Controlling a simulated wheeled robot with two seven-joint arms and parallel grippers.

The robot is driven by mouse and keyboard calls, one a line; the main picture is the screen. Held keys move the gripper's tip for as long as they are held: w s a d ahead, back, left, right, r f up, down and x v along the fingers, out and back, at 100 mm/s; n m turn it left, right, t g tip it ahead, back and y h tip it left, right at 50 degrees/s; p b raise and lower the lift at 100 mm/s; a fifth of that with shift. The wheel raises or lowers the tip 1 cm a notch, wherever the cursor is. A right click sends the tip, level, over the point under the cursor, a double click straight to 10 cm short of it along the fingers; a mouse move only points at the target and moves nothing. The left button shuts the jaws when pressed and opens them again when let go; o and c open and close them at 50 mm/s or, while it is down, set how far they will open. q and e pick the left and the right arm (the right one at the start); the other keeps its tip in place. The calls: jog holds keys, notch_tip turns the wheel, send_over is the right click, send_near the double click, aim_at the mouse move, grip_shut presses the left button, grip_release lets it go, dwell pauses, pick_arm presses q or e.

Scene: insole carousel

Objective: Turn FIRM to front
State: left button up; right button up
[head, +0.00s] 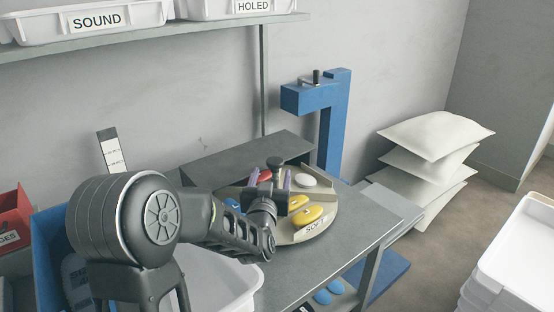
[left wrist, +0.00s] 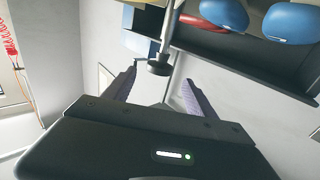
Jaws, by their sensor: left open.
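The round beige carousel (head: 328,219) stands on the grey bench, with a SOFT label (head: 314,225) on its front rim. Yellow insoles (head: 307,215) lie in the compartment behind that label. A white piece (head: 303,180) and a red piece (head: 265,175) lie farther back. I cannot see a FIRM label. A dark knob (head: 276,161) shows above the middle. My left gripper (head: 270,180) is open over the carousel, its purple fingers on either side of the knob's line. A dark round-ended part (left wrist: 159,66) shows between the fingers in the left wrist view; contact is unclear.
A blue post (head: 332,125) with an overhanging arm stands behind the bench (head: 376,212). White cushions (head: 430,140) are stacked at right. A white bin (head: 222,280) stands at the front left. Blue pieces (head: 330,292) lie below the bench top.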

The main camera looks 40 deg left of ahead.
aim_at(274, 166)
pick_arm(q)
jog(key=shift+s+d+r, duration=0.1)
jog(key=shift+s+d, duration=0.05)
jog(key=shift+s, duration=0.05)
jog(key=x, duration=0.8)
jog(key=shift+p, duration=0.35)
jog(key=shift+c, duration=0.6)
grip_shut()
